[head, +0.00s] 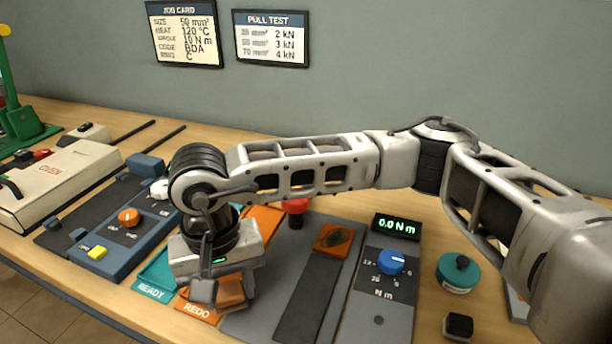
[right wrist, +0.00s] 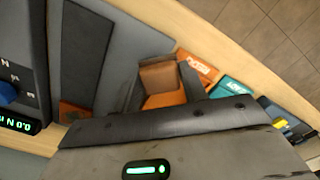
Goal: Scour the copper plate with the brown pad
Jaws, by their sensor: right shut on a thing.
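The copper plate (head: 334,239) is a small orange-brown square with a dark greenish patch, lying on the grey mat. Its edge also shows at the lower left of the right wrist view (right wrist: 74,111). My right gripper (head: 218,291) points down over the front of the bench, left of the plate and apart from it. It is shut on the brown pad (head: 233,288), a small block that also shows between the fingers in the right wrist view (right wrist: 160,77). The pad is at the orange REDO tray (head: 197,311); I cannot tell whether it touches it. My left gripper is not in view.
The teal READY tray (head: 152,289) is left of the REDO tray. A torque panel (head: 378,318) with a blue knob reads 0.0 N m, right of the plate. A red knob (head: 295,206) stands behind my gripper. A teal round tin (head: 458,277) sits at right.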

